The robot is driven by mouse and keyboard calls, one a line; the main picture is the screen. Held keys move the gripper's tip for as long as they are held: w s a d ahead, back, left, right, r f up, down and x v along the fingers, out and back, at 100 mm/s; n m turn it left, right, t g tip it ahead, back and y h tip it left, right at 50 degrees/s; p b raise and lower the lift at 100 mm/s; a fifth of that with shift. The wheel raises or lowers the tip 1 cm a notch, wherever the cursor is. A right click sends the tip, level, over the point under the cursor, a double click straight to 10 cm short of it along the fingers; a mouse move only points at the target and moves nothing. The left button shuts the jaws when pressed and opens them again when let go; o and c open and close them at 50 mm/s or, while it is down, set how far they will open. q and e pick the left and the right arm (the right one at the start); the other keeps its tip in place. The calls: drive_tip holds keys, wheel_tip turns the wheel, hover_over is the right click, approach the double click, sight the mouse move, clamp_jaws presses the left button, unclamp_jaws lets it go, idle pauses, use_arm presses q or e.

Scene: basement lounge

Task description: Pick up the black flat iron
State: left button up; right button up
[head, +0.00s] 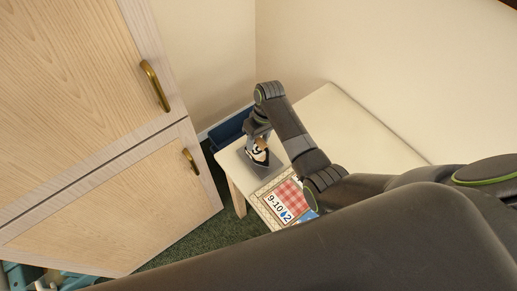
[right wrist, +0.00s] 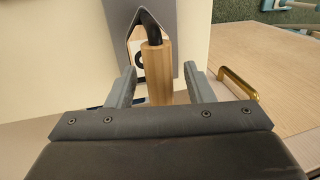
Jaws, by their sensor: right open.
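The flat iron (right wrist: 154,75) shows in the right wrist view with a light wooden handle, a black curved neck and a pointed base with pale and dark areas. In the head view the iron (head: 260,156) is small, on a grey patch at the near left end of the cream table, partly hidden by my right gripper (head: 257,138). In the right wrist view my right gripper (right wrist: 153,85) is open, its two grey fingers on either side of the wooden handle with gaps visible. My left gripper is not in view.
The cream table (head: 345,120) stands against the wall, with a red-checked card (head: 285,198) on it. A wooden cabinet with brass handles (head: 153,86) stands close at the left. A dark blue box (head: 228,130) is behind the table's left end. Green carpet (head: 200,232) shows below.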

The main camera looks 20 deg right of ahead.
clamp_jaws()
idle(0.3)
drive_tip(key=shift+r, duration=0.1)
